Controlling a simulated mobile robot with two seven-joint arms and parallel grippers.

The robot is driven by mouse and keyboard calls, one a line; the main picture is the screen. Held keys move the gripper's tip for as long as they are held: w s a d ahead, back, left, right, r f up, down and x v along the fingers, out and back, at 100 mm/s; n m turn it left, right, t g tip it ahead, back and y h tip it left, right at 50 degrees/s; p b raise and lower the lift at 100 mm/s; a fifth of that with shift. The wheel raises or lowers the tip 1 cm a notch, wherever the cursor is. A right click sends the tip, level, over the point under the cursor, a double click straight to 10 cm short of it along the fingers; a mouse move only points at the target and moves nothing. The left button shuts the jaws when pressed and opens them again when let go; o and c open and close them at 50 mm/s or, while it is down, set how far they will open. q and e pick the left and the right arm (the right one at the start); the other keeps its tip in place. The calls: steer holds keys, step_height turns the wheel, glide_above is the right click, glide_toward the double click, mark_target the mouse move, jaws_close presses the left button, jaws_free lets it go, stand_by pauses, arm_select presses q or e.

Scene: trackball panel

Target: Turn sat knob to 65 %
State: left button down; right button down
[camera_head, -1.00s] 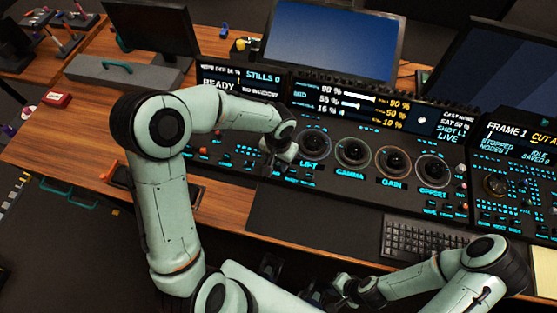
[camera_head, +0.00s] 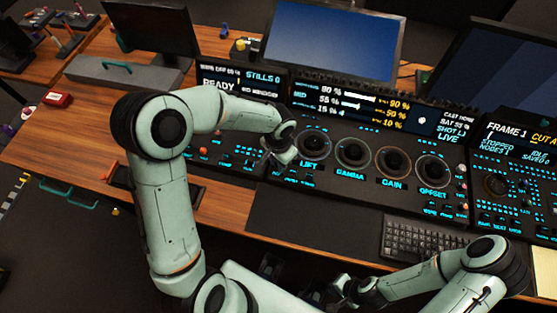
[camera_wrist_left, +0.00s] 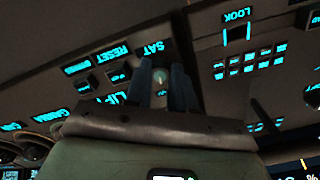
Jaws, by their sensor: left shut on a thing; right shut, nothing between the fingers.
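The sat knob (camera_wrist_left: 163,72) shows as a small pale tip between the fingers of my left gripper (camera_wrist_left: 164,88) in the left wrist view, beside the lit SAT label (camera_wrist_left: 153,47). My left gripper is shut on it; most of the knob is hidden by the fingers. In the head view my left gripper (camera_head: 279,158) is at the left edge of the trackball panel, beside the LIFT ring. A SAT readout (camera_head: 457,121) shows on the panel's screen; its digits are too small to read surely. My right gripper (camera_head: 343,290) is shut and empty near the desk's front edge.
The LIFT (camera_head: 313,143), GAMMA (camera_head: 352,152), GAIN (camera_head: 392,160) and OFFSET (camera_head: 432,170) trackballs sit in a row to the right. Lit buttons surround the knob. A keyboard (camera_head: 420,240) lies in front. The dark desk mat (camera_head: 310,225) is clear.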

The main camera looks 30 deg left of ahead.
arm_select(q)
steer(key=m, duration=0.4)
steer(key=shift+m, duration=0.4)
arm_select(e)
steer(key=shift+w+r, duration=0.15)
steer(key=shift+r, duration=0.15)
arm_select(q)
steer(key=c, duration=1.2)
jaws_free()
steer(key=shift+c, duration=0.2)
